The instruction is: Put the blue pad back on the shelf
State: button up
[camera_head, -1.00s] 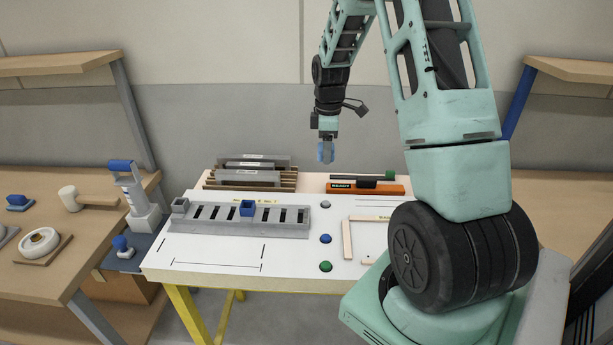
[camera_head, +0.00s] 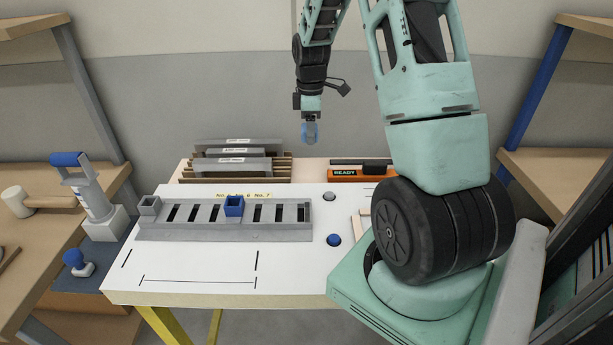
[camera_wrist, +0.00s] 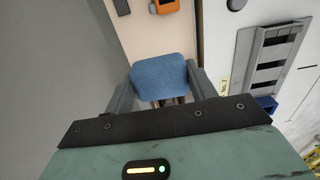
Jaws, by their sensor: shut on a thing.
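The blue pad (camera_head: 310,131) is held in my gripper (camera_head: 310,140), which hangs in the air above the back of the white-topped table. In the wrist view the pad (camera_wrist: 160,77) is a rounded blue block, gripped between the two dark fingers (camera_wrist: 160,92). Wooden shelves stand at both sides: an upper left board (camera_head: 30,24) and, on the right, an upper board (camera_head: 592,27) and a lower board (camera_head: 545,172). I cannot tell which is the pad's shelf.
The table (camera_head: 190,272) bears a grey slotted rail (camera_head: 225,232) with a blue block (camera_head: 234,206), a rack of grey plates (camera_head: 238,160) and an orange READY box (camera_head: 358,175). A mallet (camera_head: 18,201) and a blue-handled tool (camera_head: 92,195) are at left. A dark panel frame (camera_head: 585,235) stands at right.

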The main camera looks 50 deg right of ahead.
aim_at(309, 172)
jog(key=f, duration=0.1)
jog(key=f+b, duration=0.1)
jog(key=f, duration=0.1)
jog(key=shift+w+d, duration=0.2)
jog(key=shift+w, duration=0.1)
notch_tip(309, 172, down, 9)
jog(key=shift+p, duration=0.4)
jog(key=shift+f, duration=0.2)
jog(key=o, duration=0.9)
jog(key=shift+o, duration=0.4)
jog(key=shift+r, duration=0.1)
